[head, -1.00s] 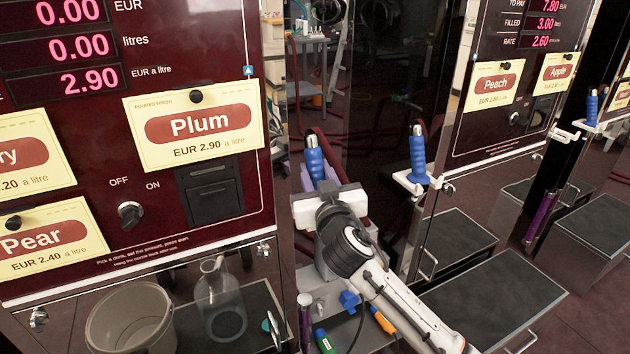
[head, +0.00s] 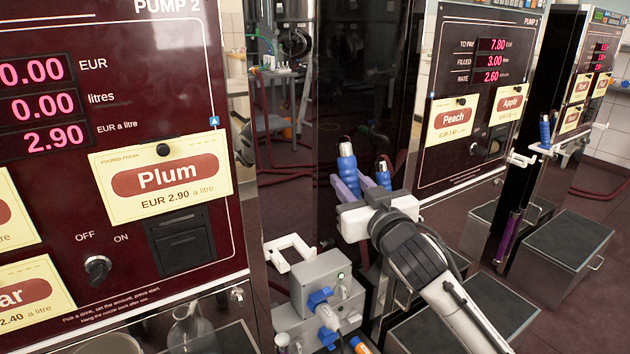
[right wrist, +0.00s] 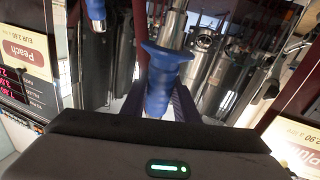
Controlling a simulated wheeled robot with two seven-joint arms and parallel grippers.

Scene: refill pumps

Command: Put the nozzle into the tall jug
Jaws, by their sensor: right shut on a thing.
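My right gripper (head: 355,190) is shut on a blue nozzle (head: 347,165), held upright between its purple fingers. The same nozzle shows in the right wrist view (right wrist: 165,75) between the fingers. A white holder (head: 290,252) at the side of the Plum pump stands empty, and the held nozzle is apart from it, to its right. The tall glass jug (head: 190,328) shows at the bottom left, below the Plum pump panel; its lower part is cut off by the picture edge. My left gripper is not in view.
A second blue nozzle (head: 383,175) stands close behind my right gripper. A bucket (head: 110,345) is left of the jug, mostly cut off. The Plum pump panel (head: 110,215) stands at left, a Peach and Apple pump (head: 470,135) at right. Low dark-topped steps (head: 560,250) stand at right.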

